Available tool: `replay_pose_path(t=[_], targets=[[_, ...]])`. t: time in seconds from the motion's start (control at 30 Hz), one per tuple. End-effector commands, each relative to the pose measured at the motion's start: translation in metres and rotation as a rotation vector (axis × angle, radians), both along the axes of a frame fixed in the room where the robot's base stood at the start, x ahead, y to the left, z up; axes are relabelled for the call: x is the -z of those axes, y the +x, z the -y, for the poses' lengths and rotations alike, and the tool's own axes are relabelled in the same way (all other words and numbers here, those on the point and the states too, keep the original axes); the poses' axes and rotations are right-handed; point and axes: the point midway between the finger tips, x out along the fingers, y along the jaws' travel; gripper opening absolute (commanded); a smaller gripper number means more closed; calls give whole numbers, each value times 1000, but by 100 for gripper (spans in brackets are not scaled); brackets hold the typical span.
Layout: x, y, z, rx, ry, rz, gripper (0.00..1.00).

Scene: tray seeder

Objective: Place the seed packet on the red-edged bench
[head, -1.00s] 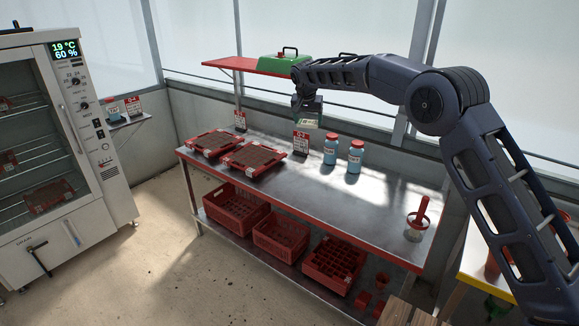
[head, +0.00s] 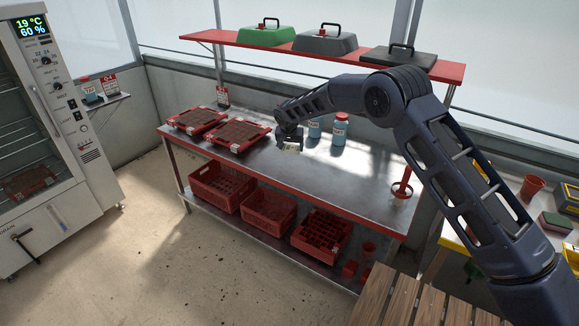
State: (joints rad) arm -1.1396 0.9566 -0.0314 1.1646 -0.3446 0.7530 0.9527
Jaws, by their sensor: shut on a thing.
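The red-edged bench (head: 330,180) is a steel table with a red rim in the middle of the head view. My gripper (head: 290,146) is over the bench, right of the soil trays and in front of the blue-labelled bottles. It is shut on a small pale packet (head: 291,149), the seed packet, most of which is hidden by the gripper. I cannot tell whether the packet touches the bench top.
Two soil-filled red trays (head: 237,134) sit left of my gripper. Blue bottles (head: 339,130) stand close on its right. A red dibber (head: 402,187) stands at the right end. Red crates (head: 268,213) fill the lower shelf. The bench front between trays and dibber is clear.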

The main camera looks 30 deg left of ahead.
Motion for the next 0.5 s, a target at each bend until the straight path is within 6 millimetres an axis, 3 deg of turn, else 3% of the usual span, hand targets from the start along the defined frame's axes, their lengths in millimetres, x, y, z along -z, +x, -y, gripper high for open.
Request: replay_pose_path(t=[0.23, 0.5], targets=[[53, 0, 0, 1, -2, -1, 54], [75, 0, 0, -1, -1, 1, 54]])
